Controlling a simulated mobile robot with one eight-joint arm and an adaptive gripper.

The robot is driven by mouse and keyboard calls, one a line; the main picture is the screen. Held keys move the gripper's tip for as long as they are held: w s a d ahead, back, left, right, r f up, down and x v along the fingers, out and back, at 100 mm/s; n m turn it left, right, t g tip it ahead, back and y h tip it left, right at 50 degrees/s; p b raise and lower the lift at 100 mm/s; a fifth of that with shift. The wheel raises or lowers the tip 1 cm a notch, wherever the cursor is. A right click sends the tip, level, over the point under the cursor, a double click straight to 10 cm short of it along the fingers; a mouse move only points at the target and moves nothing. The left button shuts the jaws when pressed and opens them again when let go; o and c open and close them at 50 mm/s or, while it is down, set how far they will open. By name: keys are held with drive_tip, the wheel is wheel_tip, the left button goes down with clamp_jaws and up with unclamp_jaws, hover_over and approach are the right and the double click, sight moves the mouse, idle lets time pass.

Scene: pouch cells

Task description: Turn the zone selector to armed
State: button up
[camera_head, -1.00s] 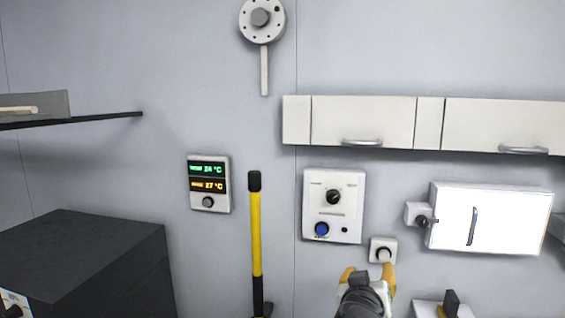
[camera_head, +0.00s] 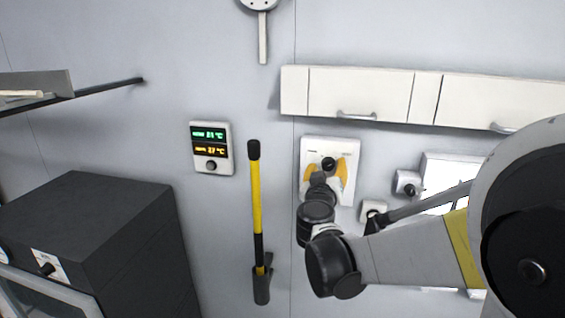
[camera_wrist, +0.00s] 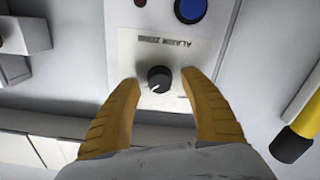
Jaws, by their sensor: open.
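The zone selector is a black round knob (camera_wrist: 160,79) with a pale pointer line, on a white wall panel (camera_head: 310,146). In the wrist view, upside-down lettering that seems to read "ALARM ZONE" stands on the panel above the knob. The knob also shows in the head view (camera_head: 328,163). My gripper (camera_wrist: 158,84) has yellow fingers, open, one on each side of the knob with a gap to it on both sides. The pointer line slants to lower left in the wrist view; the position labels are not readable.
A blue button (camera_wrist: 190,9) and a small dark red dot sit on the same panel. White cupboards (camera_head: 360,95) hang above it. A small wall unit with a knob (camera_head: 372,210) is at lower right. A yellow-black pole (camera_head: 256,205) stands to the left.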

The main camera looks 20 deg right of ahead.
drive_tip(key=shift+w+d, duration=0.3)
drive_tip(key=shift+w, duration=0.15)
drive_tip(key=shift+c, duration=0.2)
clamp_jaws()
